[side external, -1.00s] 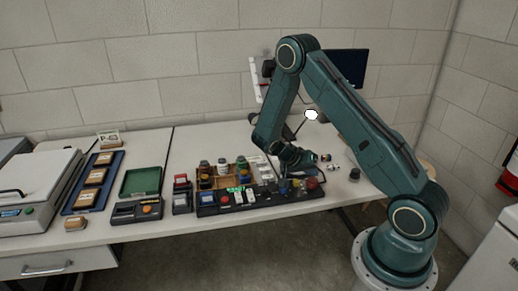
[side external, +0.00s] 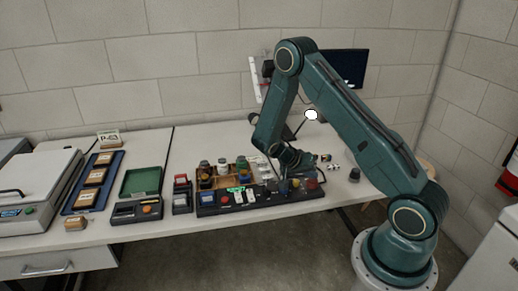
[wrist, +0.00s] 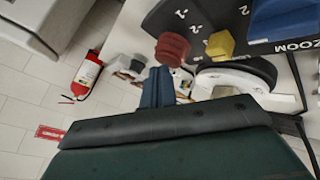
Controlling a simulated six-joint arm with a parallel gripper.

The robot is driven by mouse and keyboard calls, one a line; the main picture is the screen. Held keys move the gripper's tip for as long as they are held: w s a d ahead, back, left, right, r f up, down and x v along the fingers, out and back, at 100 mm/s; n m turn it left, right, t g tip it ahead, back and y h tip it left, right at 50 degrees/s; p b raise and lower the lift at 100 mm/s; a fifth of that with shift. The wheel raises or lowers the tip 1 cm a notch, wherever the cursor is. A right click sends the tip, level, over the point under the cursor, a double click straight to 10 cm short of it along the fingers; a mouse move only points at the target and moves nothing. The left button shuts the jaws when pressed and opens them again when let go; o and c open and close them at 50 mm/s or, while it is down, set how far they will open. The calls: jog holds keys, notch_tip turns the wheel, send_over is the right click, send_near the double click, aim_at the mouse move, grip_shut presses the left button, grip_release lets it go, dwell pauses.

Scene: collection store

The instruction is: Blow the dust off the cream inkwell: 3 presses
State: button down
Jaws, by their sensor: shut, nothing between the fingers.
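My gripper (wrist: 158,88) shows in the wrist view as two dark blue fingers held together, with nothing between them. They are near a red knob (wrist: 172,48) on a black control panel (wrist: 205,15); I cannot tell whether they touch it. In the side view my gripper (side external: 284,186) is low over the right part of the same panel (side external: 245,206), partly hidden by my wrist. Several small bottles stand in a wooden rack (side external: 213,183) behind the panel. I cannot tell which thing is the cream inkwell, and no blower is clearly made out.
A yellow knob (wrist: 220,44) stands beside the red one. A green tray (side external: 141,182), a blue tray with framed pieces (side external: 75,205) and a scale-like device (side external: 32,190) are to the left. A small dark cylinder (side external: 354,175) stands right. The back of the table is mostly clear.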

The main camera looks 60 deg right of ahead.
aim_at(310, 181)
jog(key=shift+f, duration=0.7)
dwell(0.9)
dwell(0.3)
jog(key=shift+r, duration=1.25)
jog(key=shift+r, duration=0.1)
jog(key=shift+r, duration=2.4)
dwell(0.7)
notch_tip(310, 181, up, 4)
jog(key=shift+f, duration=0.1)
dwell(0.3)
jog(key=shift+f, duration=0.2)
